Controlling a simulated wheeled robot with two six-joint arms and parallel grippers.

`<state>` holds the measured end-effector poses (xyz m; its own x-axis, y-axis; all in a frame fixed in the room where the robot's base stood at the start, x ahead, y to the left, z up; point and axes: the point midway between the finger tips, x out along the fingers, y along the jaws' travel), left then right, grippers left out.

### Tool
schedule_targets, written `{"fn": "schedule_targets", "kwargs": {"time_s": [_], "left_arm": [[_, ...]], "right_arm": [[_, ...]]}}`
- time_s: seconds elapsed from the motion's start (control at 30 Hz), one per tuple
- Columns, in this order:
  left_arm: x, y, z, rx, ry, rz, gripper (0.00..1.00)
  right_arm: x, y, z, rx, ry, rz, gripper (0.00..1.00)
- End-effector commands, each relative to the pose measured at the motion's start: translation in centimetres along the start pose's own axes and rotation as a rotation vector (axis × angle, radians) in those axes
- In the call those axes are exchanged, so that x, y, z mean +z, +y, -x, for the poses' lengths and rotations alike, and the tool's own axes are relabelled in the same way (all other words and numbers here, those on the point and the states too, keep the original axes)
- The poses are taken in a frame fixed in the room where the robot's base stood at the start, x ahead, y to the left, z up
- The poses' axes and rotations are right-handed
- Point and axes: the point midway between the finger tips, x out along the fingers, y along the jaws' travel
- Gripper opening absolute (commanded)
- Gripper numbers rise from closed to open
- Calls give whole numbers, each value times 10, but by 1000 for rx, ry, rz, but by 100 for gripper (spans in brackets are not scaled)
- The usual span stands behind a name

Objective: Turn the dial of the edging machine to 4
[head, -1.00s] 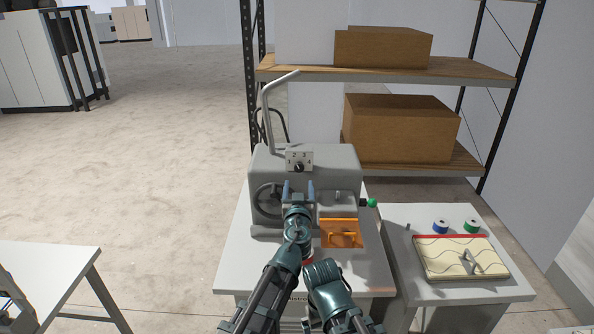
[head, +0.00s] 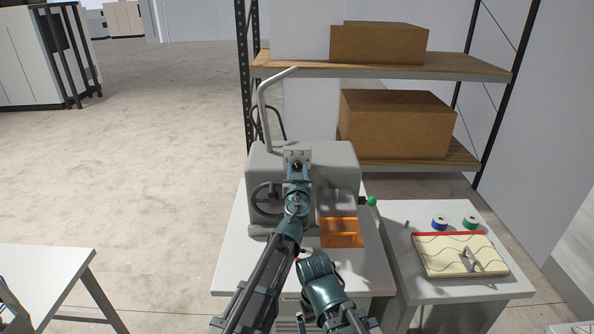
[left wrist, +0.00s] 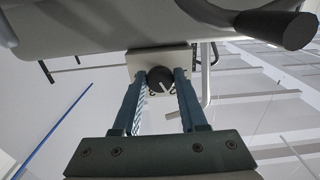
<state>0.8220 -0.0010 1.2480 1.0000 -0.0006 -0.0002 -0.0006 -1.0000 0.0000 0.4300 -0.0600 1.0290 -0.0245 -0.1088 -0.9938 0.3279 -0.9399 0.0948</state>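The edging machine (head: 335,165) is a grey housing on a white table. Its dial (left wrist: 160,80) is a round black knob with a white pointer on a pale plate (head: 297,155); numerals 2 and 3 seem to show on the plate in the head view. My left gripper (head: 297,172) is in front of the plate and hides part of the dial there. In the left wrist view its two fingers (left wrist: 160,92) stand either side of the dial, with small gaps showing, so it looks open. The pointer slants, but its number cannot be read.
An orange guard (head: 341,233) and a handwheel (head: 266,198) are on the machine's front. A bent grey rod (head: 263,110) rises at its left. A side table (head: 400,240) at right holds a cream pad (head: 435,262) and two spools. Shelves with boxes stand behind.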

Motion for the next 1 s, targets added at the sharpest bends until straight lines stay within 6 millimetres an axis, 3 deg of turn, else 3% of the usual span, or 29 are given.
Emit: {"fn": "schedule_targets", "kwargs": {"time_s": [0.03,0.2,0.57,1.0], "left_arm": [[0,0,0,-1,0,0,28],[0,0,0,-1,0,0,0],[0,0,0,-1,0,-45,0],[0,-1,0,0,0,-391,0]], "right_arm": [[0,0,0,0,0,0,100],[0,0,0,0,0,0,100],[0,0,0,0,0,0,100],[0,0,0,0,0,0,100]]}}
